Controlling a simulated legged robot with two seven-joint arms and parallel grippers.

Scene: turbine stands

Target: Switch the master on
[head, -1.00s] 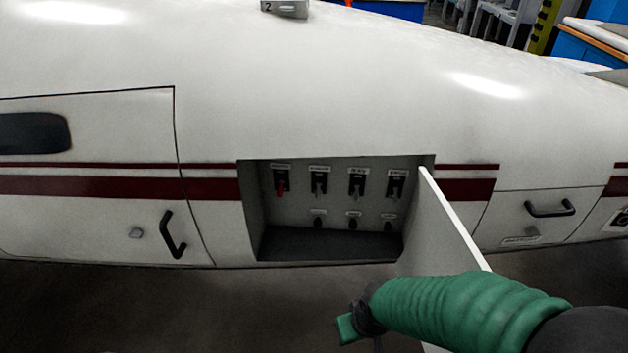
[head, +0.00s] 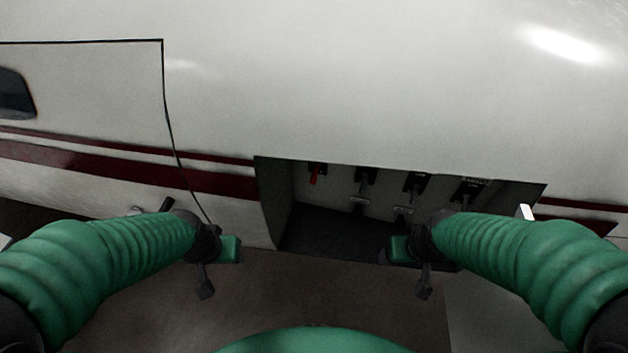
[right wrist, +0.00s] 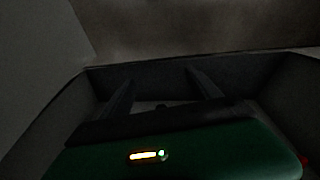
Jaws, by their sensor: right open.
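A row of toggle switches sits in an open recess (head: 335,225) in the white fuselage. The leftmost switch (head: 315,173) has a red handle; the others, such as the second switch (head: 366,178), are dark. Their labels are too small to read. My right gripper (head: 424,287) is in front of the recess's lower right part and covers some of it. In the right wrist view its two dark fingers (right wrist: 163,95) are apart, with nothing between them. My left gripper (head: 206,288) is left of the recess, below the fuselage, and touches nothing visible; its finger opening is unclear.
Smaller dark knobs (head: 358,203) sit below the switches. Bare floor (head: 310,300) lies below.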

